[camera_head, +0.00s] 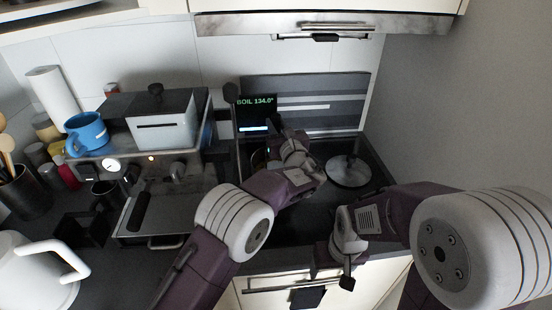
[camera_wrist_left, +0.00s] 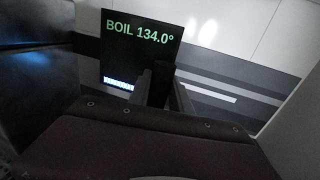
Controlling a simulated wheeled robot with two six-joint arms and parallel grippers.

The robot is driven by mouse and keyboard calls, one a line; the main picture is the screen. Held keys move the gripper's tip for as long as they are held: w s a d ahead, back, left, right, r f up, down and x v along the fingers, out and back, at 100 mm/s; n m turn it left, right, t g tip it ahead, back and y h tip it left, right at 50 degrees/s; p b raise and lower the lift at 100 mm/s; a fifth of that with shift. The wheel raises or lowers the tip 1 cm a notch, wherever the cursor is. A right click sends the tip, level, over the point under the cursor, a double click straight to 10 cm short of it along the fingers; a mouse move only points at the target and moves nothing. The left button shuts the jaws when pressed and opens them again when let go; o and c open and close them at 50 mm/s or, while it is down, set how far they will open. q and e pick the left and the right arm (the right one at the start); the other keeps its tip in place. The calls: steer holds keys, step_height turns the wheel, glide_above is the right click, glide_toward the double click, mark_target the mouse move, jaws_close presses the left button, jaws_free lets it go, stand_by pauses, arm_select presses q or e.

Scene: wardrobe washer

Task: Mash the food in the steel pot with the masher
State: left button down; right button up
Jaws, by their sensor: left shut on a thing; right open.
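My left gripper (camera_head: 276,128) is over the back left of the hob, in front of the display panel. In the left wrist view its fingers (camera_wrist_left: 162,92) are shut on a dark upright handle (camera_wrist_left: 160,84), which looks like the masher's. The masher's head is not visible. What seems to be the steel pot (camera_head: 258,158) shows only as a small sliver beside my left forearm; its food is hidden. I cannot tell whether the masher touches the food. My right gripper (camera_head: 331,272) is open and empty at the counter's front edge, apart from the pot.
A round lidded pan (camera_head: 348,171) sits on the right of the hob. A display panel (camera_head: 256,115) reads BOIL 134.0°. A coffee machine (camera_head: 165,200) with a blue mug (camera_head: 86,132) and a lidded box (camera_head: 163,132) stands left. A white kettle (camera_head: 35,270) is front left.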

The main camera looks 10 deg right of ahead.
arm_select(q)
step_height(320, 180, down, 4)
steer(key=b, duration=0.4)
steer(key=shift+w+f+b, duration=0.1)
steer(key=shift+f+b, duration=0.05)
steer(key=shift+b, duration=0.25)
step_height(320, 180, up, 12)
steer(key=p, duration=0.8)
steer(key=shift+f, duration=0.25)
step_height(320, 180, up, 4)
steer(key=p, duration=0.3)
steer(key=shift+r, duration=0.15)
steer(key=shift+f, duration=0.25)
